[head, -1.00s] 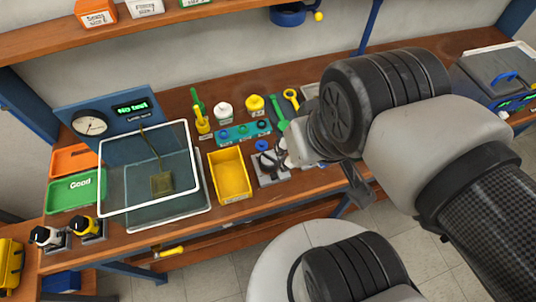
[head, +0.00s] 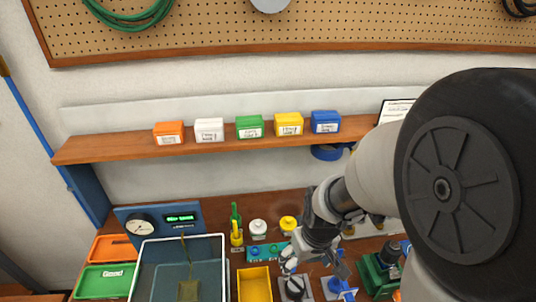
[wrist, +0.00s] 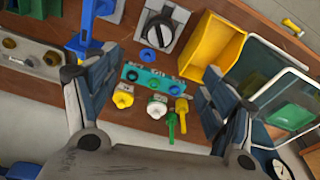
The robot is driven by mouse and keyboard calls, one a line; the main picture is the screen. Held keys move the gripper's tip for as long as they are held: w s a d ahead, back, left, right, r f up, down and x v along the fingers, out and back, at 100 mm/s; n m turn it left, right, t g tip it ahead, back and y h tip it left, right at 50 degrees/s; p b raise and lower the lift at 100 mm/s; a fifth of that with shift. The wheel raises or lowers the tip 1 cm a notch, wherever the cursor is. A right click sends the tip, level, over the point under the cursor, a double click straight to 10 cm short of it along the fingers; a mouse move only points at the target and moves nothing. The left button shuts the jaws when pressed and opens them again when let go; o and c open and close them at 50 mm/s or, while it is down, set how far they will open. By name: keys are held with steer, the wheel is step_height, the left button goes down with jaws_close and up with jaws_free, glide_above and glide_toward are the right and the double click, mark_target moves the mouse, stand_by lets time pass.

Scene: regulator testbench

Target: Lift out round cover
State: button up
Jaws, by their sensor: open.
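The likely round cover (wrist: 163,38) is a dark disc with a raised bar, seated in a light grey square block at the top of the wrist view. The same block and disc show at the bottom of the head view (head: 294,286), partly cut off by the frame edge. My gripper (wrist: 155,72) is open and empty, with its fingers wide apart at left and right of the wrist view. It also shows in the head view (head: 316,262), above the bench near the block. Nothing touches the disc that I can see.
A teal rack (wrist: 153,79) and a blue ring (wrist: 148,54) lie near the block. A yellow bin (head: 255,285) and a glass-walled tank (head: 215,285) stand to the left in the head view. A blue stand (wrist: 85,38) is beside the block. A shelf (head: 220,138) holds small boxes.

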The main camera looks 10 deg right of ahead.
steer(key=b, duration=0.4)
glide_above(295, 285)
steer(key=f, duration=1.2)
steer(key=shift+s+d+f, duration=0.2)
steer(key=shift+s+f, duration=0.15)
steer(key=shift+s, duration=0.05)
steer(key=f+b, duration=0.1)
steer(key=f, duration=0.1)
steer(key=f+b, duration=0.1)
steer(key=w+f, duration=0.1)
steer(key=f, duration=0.1)
steer(key=shift+a+f+b, duration=0.1)
steer(key=shift+f+b, duration=0.25)
steer(key=shift+b, duration=0.05)
steer(key=shift+s, duration=0.1)
steer(key=c, duration=1.1)
